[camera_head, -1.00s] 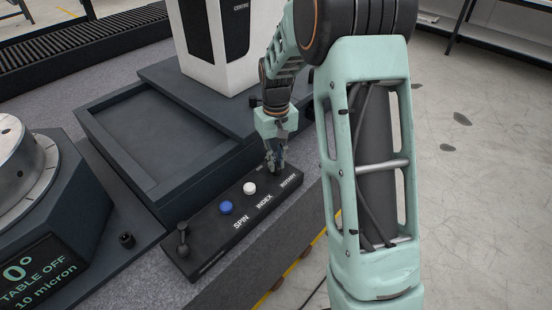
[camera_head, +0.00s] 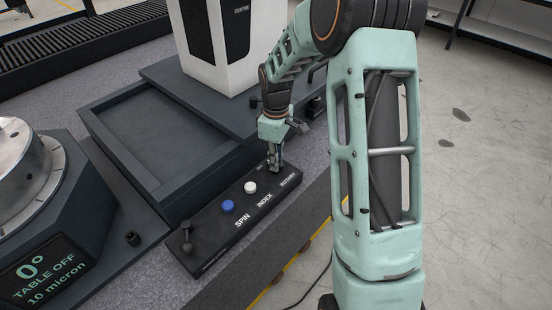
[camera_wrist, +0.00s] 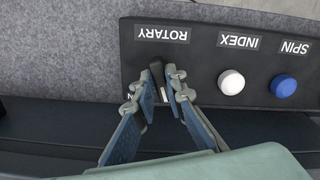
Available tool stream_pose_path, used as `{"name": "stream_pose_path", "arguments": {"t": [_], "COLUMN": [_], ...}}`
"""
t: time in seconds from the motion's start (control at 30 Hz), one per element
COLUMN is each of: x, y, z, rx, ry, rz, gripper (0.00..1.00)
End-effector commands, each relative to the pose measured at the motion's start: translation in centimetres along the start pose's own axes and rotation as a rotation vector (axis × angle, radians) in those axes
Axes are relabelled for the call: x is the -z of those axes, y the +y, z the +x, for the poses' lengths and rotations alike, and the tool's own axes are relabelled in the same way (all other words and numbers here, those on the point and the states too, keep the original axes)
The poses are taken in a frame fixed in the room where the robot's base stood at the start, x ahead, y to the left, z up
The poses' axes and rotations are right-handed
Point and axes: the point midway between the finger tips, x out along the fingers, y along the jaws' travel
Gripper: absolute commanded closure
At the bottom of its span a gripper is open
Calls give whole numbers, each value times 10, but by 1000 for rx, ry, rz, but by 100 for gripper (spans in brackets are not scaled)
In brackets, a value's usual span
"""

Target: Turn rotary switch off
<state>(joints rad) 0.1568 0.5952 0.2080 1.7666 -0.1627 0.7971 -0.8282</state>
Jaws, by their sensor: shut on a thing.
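The rotary switch (camera_wrist: 157,72) is a small dark knob beside the ROTARY label on the black control panel (camera_head: 212,238). In the wrist view it sits between my fingertips, with a small white mark just below it. My gripper (camera_head: 274,168) is over the panel's far right end in the head view, and it also shows in the wrist view (camera_wrist: 161,84). Its fingers are closed around the knob. In the head view the fingers hide the knob, and most of the lettering by it is covered in the wrist view.
A white button (camera_head: 250,187) labelled INDEX and a blue button (camera_head: 228,206) labelled SPIN are beside the switch. A dark lever (camera_head: 186,236) stands at the panel's near end. A display (camera_head: 43,273) reads "0° TABLE OFF 10 micron". A dark tray (camera_head: 150,135) lies behind the panel.

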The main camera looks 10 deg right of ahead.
Motion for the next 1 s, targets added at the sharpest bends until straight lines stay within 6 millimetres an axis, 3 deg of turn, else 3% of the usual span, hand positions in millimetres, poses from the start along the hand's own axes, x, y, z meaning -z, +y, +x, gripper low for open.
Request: {"name": "stream_pose_path", "arguments": {"t": [0.57, 0.6, 0.73, 1.0], "x": [1, 1, 1, 0], "y": [0, 0, 0, 0], "z": [0, 0, 0, -1], "rx": [-2, -2, -2, -1], "ry": [2, 2, 2, 1], "rz": [-37, -37, -36, -34], "gripper": [100, 86, 72, 71]}}
